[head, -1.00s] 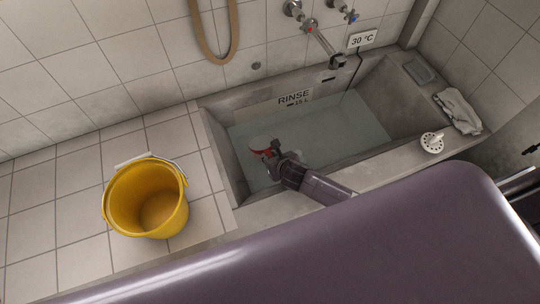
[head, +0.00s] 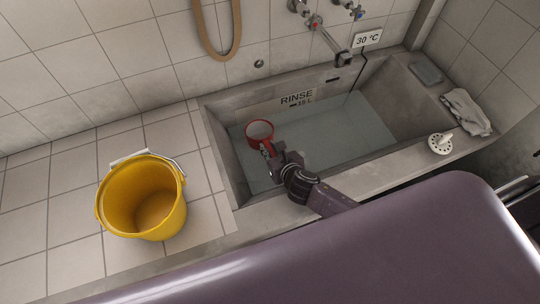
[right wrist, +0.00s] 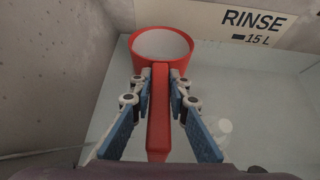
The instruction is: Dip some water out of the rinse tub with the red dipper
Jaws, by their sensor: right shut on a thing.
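The red dipper (head: 260,132) is over the left part of the rinse tub (head: 222,146), its cup facing up. My right gripper (head: 271,154) is shut on the dipper's handle. In the right wrist view, the blue-padded fingers of my right gripper (right wrist: 160,96) close on both sides of the red handle (right wrist: 159,125), with the dipper's cup (right wrist: 161,47) beyond. The cup's inside looks pale and even; I cannot tell how full it is. Greenish water (head: 335,135) fills the lower part of the tub. My left gripper is not in view.
A yellow bucket (head: 122,199) stands on the tiles left of the tub. A tap spout (head: 333,44) reaches over the tub's back. A white strainer plug (head: 440,144), a cloth (head: 466,111) and a grey soap-like block (head: 426,73) lie on the right ledge.

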